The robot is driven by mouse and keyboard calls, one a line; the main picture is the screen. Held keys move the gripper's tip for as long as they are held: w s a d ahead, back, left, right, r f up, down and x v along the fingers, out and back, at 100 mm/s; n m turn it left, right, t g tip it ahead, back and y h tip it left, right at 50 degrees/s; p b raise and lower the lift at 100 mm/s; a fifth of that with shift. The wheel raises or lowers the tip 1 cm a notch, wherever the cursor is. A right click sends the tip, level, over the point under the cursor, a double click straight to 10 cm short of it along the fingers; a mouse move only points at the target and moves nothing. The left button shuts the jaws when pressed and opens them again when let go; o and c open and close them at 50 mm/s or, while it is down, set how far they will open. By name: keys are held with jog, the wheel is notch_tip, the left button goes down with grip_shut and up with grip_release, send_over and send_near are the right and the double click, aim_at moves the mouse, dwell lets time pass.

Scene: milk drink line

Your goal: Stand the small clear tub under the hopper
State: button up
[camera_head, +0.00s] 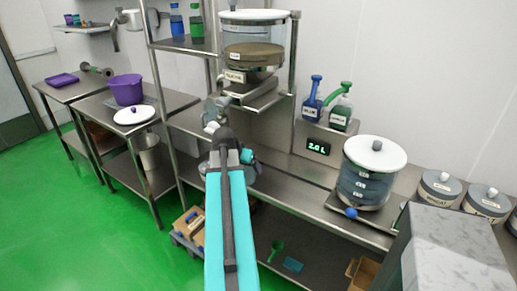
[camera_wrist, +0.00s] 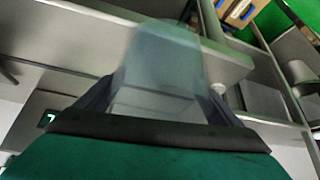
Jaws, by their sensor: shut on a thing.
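The hopper (camera_head: 258,32) is a large clear drum with brown stuff in it, fixed on a steel frame at the top centre of the head view. A small steel shelf (camera_head: 262,101) sits below it. My gripper (camera_head: 217,123) is shut on the small clear tub (camera_wrist: 160,62), which fills the middle of the wrist view between the dark fingers. In the head view the tub (camera_head: 217,106) shows only as a small greyish shape, partly hidden by my wrist. It is held in front of and to the left of the shelf below the hopper.
A steel counter (camera_head: 290,165) runs below the hopper. A steel post (camera_head: 165,110) rises left of my gripper.

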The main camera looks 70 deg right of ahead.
jog(key=shift+s+d, duration=0.1)
jog(key=shift+d, duration=5.1)
jog(key=shift+d, duration=0.1)
